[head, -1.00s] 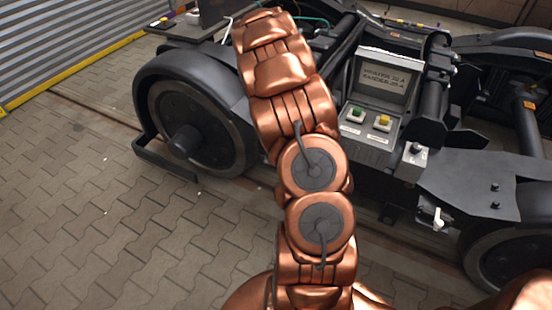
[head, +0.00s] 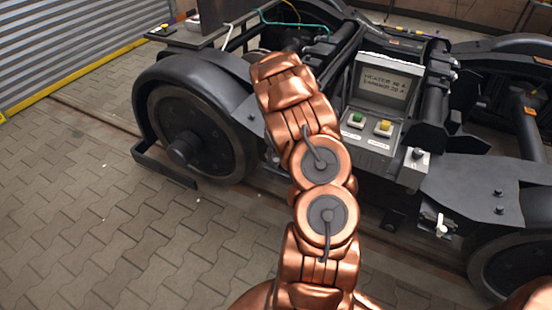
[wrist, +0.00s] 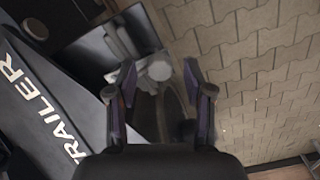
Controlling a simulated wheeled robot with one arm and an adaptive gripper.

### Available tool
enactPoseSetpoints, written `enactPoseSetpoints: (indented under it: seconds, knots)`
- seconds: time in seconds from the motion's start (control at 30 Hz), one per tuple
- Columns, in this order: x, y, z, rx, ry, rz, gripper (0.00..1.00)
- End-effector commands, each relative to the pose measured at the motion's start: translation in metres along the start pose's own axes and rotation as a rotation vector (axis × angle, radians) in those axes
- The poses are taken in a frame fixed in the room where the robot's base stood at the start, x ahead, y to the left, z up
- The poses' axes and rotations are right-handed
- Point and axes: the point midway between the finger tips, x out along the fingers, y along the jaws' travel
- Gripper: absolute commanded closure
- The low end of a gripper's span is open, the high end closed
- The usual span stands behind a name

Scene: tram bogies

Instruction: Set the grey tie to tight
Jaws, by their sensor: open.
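My gripper (wrist: 159,80) is open in the wrist view, its two dark fingers apart. A pale grey rounded piece (wrist: 158,69) shows between and beyond the fingertips, beside a dark fitting; nothing is gripped. I cannot tell whether this piece is the grey tie, or whether it is set tight. In the head view my arm hides the gripper. A small pale lever-like part (head: 440,226) hangs under the dark plate at the right of the bogie; I cannot tell if it is the tie.
A dark panel lettered TRAILER (wrist: 45,100) is at left in the wrist view. The head view shows a control box (head: 378,125) with green and yellow buttons and a screen, and a black wheel (head: 195,140). Paving (head: 90,215) at left is clear.

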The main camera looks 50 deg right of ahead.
Motion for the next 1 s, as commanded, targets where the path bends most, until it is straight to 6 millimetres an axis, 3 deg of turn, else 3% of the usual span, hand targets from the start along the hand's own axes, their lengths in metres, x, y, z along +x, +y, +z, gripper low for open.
enactPoseSetpoints:
  seconds: [0.33, 0.83, 1.0]
  knots:
    - [0.0089, -0.0003, -0.0003, -0.001, 0.0, 0.001, 0.48]
    - [0.0087, -0.0002, -0.0004, -0.001, 0.001, 0.001, 0.99]
    - [0.0086, -0.0002, -0.0005, -0.001, 0.001, 0.001, 1.0]
